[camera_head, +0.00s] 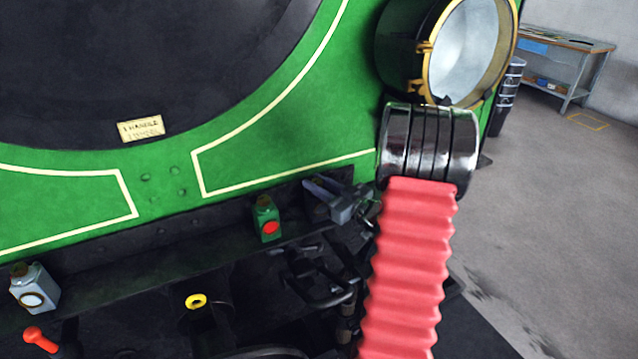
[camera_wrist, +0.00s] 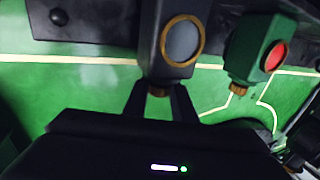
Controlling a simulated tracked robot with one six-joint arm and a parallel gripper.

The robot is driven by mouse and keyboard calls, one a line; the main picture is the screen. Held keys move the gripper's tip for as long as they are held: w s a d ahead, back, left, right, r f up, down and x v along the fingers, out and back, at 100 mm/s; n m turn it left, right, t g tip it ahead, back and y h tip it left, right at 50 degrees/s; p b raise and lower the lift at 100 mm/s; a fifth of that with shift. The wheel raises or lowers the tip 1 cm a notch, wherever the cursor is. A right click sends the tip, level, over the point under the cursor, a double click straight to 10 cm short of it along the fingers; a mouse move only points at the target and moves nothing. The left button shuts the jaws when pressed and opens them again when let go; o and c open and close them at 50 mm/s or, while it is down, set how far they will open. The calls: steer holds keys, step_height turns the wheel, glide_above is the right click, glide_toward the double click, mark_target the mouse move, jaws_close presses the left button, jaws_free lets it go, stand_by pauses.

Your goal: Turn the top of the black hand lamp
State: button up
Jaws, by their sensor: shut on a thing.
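The black hand lamp (camera_wrist: 180,40) has a brass-ringed, greyish round lens and a small brass top (camera_wrist: 158,92). In the wrist view it appears upside down, at top centre. My gripper (camera_wrist: 158,87) has one dark finger on each side of the brass top and is shut on it. In the head view my gripper (camera_head: 342,203) is beside the tram's front ledge, right of the green lamp. There I cannot make out the black lamp clearly; my arm and gripper cover that spot.
A green lamp with a red lens (camera_head: 267,220) stands close by on the ledge; it also shows in the wrist view (camera_wrist: 262,55). A grey lamp with a white lens (camera_head: 36,289) is farther left. A large brass-rimmed headlamp (camera_head: 462,50) is above my arm. Open floor (camera_head: 550,220) lies right.

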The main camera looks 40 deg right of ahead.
steer(key=shift+w+a+m+h, duration=0.1)
steer(key=shift+a+m+h, duration=0.2)
steer(key=shift+m+h, duration=0.35)
steer(key=shift+c, duration=0.2)
steer(key=shift+m+g+h, duration=0.25)
steer(key=shift+m+h, duration=0.55)
steer(key=shift+h, duration=0.6)
steer(key=shift+m+g+h, duration=0.25)
steer(key=shift+m+h, duration=0.5)
steer(key=shift+h, duration=0.6)
steer(key=shift+m+g+h, duration=0.75)
steer(key=shift+m+h, duration=0.25)
steer(key=shift+h, duration=0.4)
steer(key=shift+m+g+h, duration=0.75)
steer(key=shift+m+h, duration=0.25)
steer(key=shift+h, duration=0.4)
steer(key=shift+m+g+h, duration=0.5)
steer(key=shift+h, duration=0.1)
steer(key=shift+m+g+h, duration=0.3)
steer(key=shift+g, duration=0.1)
steer(key=shift+d, duration=0.1)
steer(key=o, duration=1.1)
